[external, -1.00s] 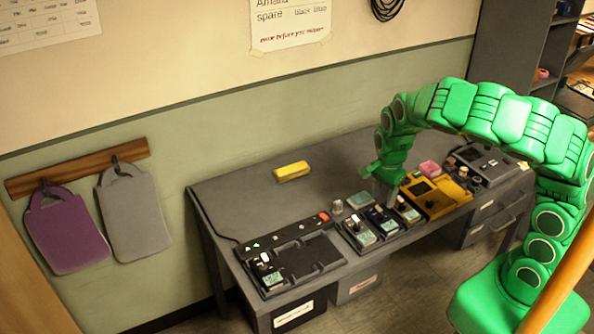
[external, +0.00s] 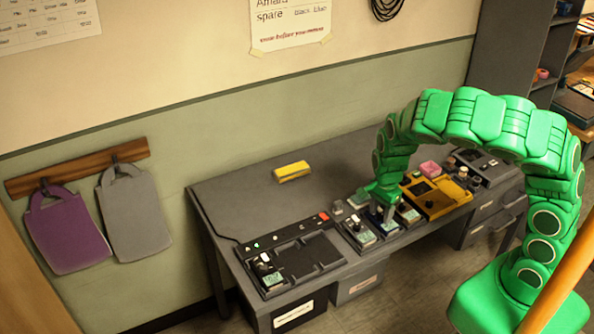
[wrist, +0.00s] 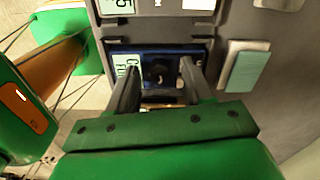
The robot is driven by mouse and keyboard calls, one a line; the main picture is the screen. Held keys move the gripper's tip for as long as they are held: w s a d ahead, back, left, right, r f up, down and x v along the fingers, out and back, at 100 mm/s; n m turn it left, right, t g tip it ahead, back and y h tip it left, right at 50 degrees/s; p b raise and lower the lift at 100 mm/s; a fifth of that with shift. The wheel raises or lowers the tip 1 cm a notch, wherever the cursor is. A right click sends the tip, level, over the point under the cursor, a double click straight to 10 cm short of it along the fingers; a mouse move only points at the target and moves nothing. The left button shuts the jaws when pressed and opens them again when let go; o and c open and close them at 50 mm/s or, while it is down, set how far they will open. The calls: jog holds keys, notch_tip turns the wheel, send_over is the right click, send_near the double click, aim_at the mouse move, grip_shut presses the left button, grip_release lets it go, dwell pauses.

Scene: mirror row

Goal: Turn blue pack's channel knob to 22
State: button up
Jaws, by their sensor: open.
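The blue pack (wrist: 160,47) lies between my fingers in the wrist view, with a pale green label at its left end. Its dark round channel knob (wrist: 158,71) sits between the two fingertips, with a gap on each side. The number it is set to is too small to read. My gripper (wrist: 160,80) is open over the pack, one finger to each side of the knob. In the external view my gripper (external: 387,207) points down over the blue pack (external: 381,226) in the row of packs, hiding most of it.
Other packs stand close on either side, one to the left (external: 357,234) and one to the right (external: 408,213). A yellow unit (external: 440,198) is further right. A dark tray unit (external: 290,257) is at the desk's left. A yellow block (external: 292,171) lies at the back.

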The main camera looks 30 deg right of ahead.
jog(key=shift+c, duration=0.4)
grip_shut()
jog(key=shift+n, duration=0.8)
jog(key=n, duration=0.2)
jog(key=shift+n, duration=0.4)
jog(key=n, duration=0.3)
jog(key=shift+n, duration=0.4)
jog(key=n, duration=0.3)
jog(key=shift+n, duration=2)
